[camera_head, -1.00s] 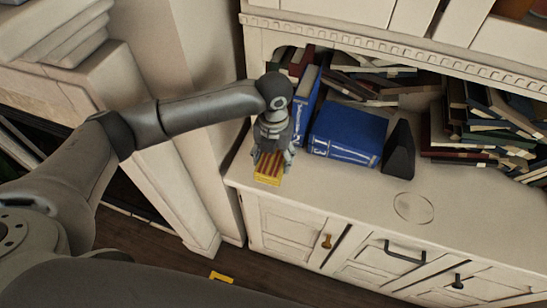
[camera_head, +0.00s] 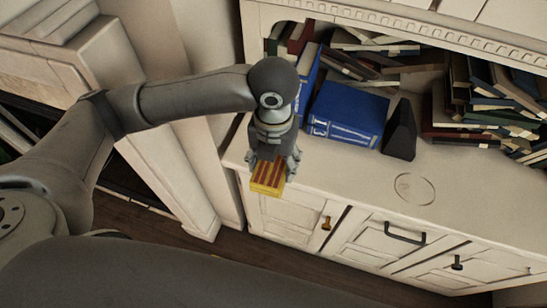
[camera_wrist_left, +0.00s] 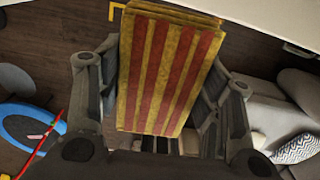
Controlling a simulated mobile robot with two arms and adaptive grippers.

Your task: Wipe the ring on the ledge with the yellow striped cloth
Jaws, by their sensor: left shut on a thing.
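The yellow and red striped cloth (camera_head: 267,177) is a folded block held in my left gripper (camera_head: 272,160) near the front left edge of the ledge (camera_head: 340,180). In the left wrist view the cloth (camera_wrist_left: 168,70) sits between the two fingers of my left gripper (camera_wrist_left: 160,95), which is shut on it. The ring (camera_head: 414,188) is a thin dark circle on the pale ledge, to the right of the cloth and apart from it. My right gripper is not in view.
Large blue books (camera_head: 345,114) and a black wedge-shaped object (camera_head: 400,132) stand on the ledge behind the ring. Piled books (camera_head: 485,100) fill the back right. The ledge around the ring is clear. Cabinet doors with handles (camera_head: 405,234) lie below the front edge.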

